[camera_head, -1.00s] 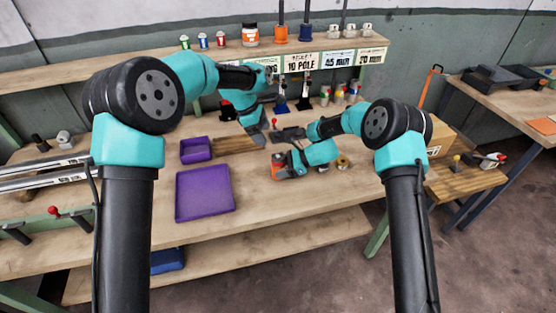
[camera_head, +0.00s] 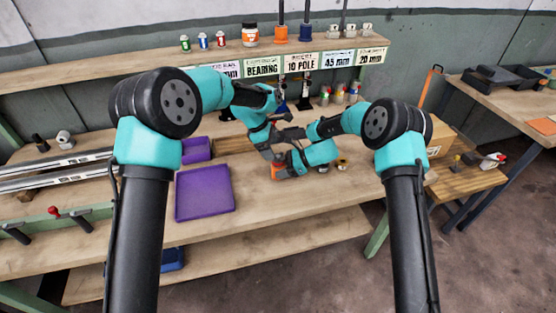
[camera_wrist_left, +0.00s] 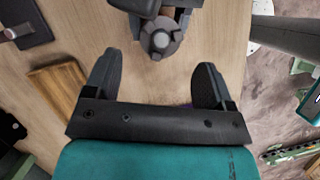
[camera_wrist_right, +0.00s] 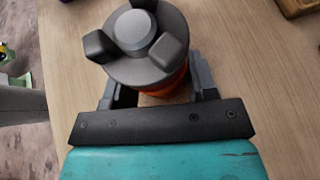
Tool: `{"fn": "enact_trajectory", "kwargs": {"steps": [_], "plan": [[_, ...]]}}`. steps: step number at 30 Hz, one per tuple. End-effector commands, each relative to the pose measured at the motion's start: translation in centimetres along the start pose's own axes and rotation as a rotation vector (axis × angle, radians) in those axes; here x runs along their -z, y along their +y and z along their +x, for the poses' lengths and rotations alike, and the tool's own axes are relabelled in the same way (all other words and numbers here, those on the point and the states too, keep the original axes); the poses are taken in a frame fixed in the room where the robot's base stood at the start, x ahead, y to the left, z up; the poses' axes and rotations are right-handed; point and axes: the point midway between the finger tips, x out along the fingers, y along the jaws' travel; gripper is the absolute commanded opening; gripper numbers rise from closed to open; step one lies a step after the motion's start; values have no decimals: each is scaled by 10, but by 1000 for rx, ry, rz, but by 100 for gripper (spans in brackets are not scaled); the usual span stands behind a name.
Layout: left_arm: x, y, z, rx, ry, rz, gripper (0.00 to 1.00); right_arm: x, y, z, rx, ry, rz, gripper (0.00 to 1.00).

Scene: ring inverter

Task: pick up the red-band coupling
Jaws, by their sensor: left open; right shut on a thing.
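My right gripper (camera_wrist_right: 160,88) is shut around an orange body with a dark grey, three-lugged end (camera_wrist_right: 140,35), just above or on the bench. The orange part also shows in the head view (camera_head: 278,171). My left gripper (camera_wrist_left: 157,68) is open and empty. A grey lobed end (camera_wrist_left: 160,38), seemingly that same part, lies ahead between its fingertips, apart from them.
A purple tray (camera_head: 204,193) and a smaller purple bin (camera_head: 196,150) lie left of the grippers. A wooden block (camera_wrist_left: 56,88) is beside my left gripper. A brass-coloured ring (camera_head: 342,163) lies right. The front bench is clear.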

Motion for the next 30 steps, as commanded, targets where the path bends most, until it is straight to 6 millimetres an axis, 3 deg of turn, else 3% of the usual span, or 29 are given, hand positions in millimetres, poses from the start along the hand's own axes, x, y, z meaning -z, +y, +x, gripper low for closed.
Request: {"fn": "enact_trajectory", "kwargs": {"steps": [5,15,30], "plan": [[-2,0,10,1,0,0,77,0,0,0,0,0,0,39],[-4,0,50,0,0,0,77,0,0,0,0,0,0,39],[-4,0,52,-1,0,0,77,0,0,0,0,0,0,39]]}}
